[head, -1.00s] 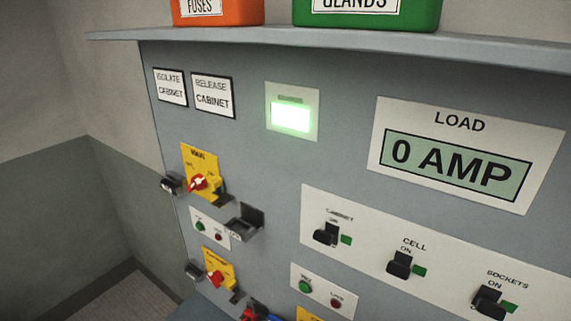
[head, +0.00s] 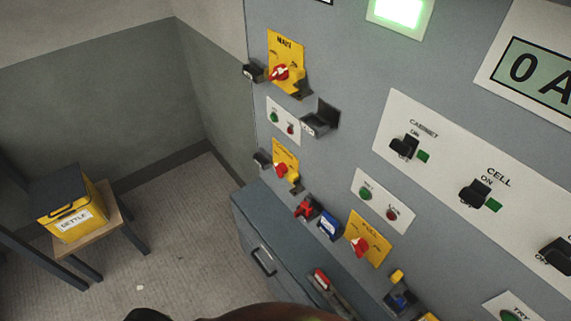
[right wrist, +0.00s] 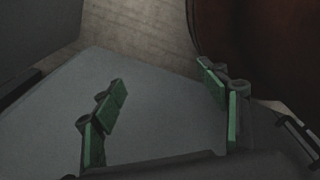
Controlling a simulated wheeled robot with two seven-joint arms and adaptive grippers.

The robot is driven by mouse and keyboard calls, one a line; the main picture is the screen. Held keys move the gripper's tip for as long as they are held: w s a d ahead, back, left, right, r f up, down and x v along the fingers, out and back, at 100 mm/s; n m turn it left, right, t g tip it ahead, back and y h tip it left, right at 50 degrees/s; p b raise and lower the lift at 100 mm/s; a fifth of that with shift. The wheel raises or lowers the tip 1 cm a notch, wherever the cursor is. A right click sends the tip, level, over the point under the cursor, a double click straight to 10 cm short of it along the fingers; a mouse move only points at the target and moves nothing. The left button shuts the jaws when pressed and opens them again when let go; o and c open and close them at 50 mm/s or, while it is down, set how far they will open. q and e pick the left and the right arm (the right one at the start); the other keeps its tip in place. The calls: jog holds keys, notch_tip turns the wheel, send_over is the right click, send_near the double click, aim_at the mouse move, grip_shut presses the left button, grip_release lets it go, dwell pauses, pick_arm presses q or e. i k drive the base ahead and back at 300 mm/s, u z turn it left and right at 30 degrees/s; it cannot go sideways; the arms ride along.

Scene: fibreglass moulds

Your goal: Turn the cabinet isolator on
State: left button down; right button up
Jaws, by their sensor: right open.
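Yellow isolator plates with red rotary handles are on the grey panel in the head view. The top one (head: 286,62) reads MAIN. A second plate (head: 285,160) sits below it, its label too small to read surely. A third plate (head: 368,240) is lower right, its label also unclear. I cannot tell for certain which is the cabinet isolator. A black switch (head: 404,147) under the word CABINET has a green tab beside it. My right gripper (right wrist: 164,92) shows only in the right wrist view, open and empty, with green pads over a grey surface. My left gripper is not in view.
A red padlock-like item (head: 306,209) and a blue one (head: 329,225) are by the panel's lower part. A grey drawer cabinet (head: 262,235) stands below. A yellow box (head: 72,212) sits on a small wooden table at left.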

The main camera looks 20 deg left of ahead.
aim_at(281, 169)
jog(key=u, duration=0.5)
jog(key=k, duration=0.7)
jog(key=u, duration=0.85)
jog(key=k, duration=0.5)
jog(key=u, duration=1.1)
jog(key=i, duration=1.9)
jog(key=z, duration=0.3)
jog(key=i, duration=1.25)
jog(key=z, duration=1.75)
jog(key=i, duration=0.9)
jog(key=z, duration=0.9)
